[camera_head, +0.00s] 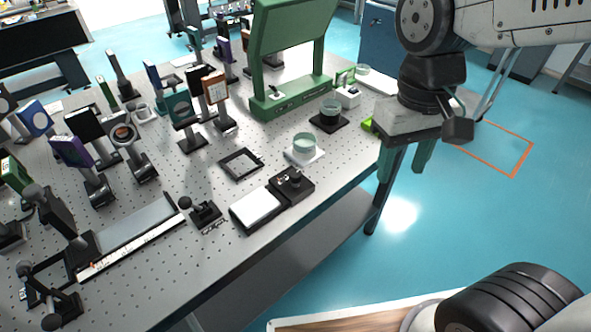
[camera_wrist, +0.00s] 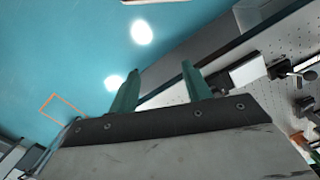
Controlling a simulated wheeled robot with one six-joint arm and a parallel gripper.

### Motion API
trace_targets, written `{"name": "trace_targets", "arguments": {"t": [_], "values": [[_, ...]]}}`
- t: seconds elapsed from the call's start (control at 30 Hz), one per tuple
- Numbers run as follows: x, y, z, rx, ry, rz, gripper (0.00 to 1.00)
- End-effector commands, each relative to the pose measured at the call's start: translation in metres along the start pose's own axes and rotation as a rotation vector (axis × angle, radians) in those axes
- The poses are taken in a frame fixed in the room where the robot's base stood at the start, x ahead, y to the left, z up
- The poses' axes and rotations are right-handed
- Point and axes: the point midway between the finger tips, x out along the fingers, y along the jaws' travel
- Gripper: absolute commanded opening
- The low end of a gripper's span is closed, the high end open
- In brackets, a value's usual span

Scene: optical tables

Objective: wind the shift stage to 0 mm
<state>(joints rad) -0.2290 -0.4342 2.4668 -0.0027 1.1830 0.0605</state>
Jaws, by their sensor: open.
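A long stage that looks like the shift stage lies on the perforated table at the lower left of the head view, with a grey bed and a white scale strip (camera_head: 135,243) along its front. A dark carriage with a post (camera_head: 62,218) stands near its left end. A black ball-topped knob (camera_head: 185,202) and a small black lever block (camera_head: 206,213) sit at its right end. The scale reading is too small to tell. My gripper (camera_head: 405,160) is open and empty, with green fingers, beyond the table's right edge, far from the stage. Its fingers also show in the wrist view (camera_wrist: 161,72).
A black-and-white box with knobs (camera_head: 293,184), a dark square frame (camera_head: 240,164) and glass dishes (camera_head: 304,142) stand near the table's front edge. A tall green frame (camera_head: 290,95) is behind. Several posted optics crowd the left.

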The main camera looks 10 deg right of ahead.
Motion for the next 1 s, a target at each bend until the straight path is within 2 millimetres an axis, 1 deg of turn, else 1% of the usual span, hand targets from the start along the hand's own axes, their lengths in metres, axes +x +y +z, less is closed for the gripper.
{"name": "trace_targets", "arguments": {"t": [0.03, 0.17, 0.2, 0.3, 0.4, 0.47, 0.5, 0.6, 0.73, 0.87, 1.0], "values": [[0.007, -0.013, -0.017, -0.011, -0.027, 0.006, 0.49], [0.025, -0.046, -0.059, 0.018, -0.052, 0.02, 0.49], [0.031, -0.057, -0.073, 0.034, -0.054, 0.025, 0.49], [0.047, -0.084, -0.103, 0.093, -0.05, 0.032, 0.49], [0.06, -0.106, -0.129, 0.169, -0.029, 0.031, 0.49], [0.065, -0.116, -0.145, 0.234, -0.004, 0.021, 0.49], [0.063, -0.119, -0.156, 0.286, 0.02, 0.009, 0.49], [0.056, -0.122, -0.167, 0.376, 0.065, -0.017, 0.49], [0.061, -0.122, -0.168, 0.422, 0.072, -0.023, 0.49], [0.078, -0.122, -0.169, 0.424, 0.068, -0.021, 0.49], [0.102, -0.122, -0.171, 0.423, 0.068, -0.021, 0.49]]}}
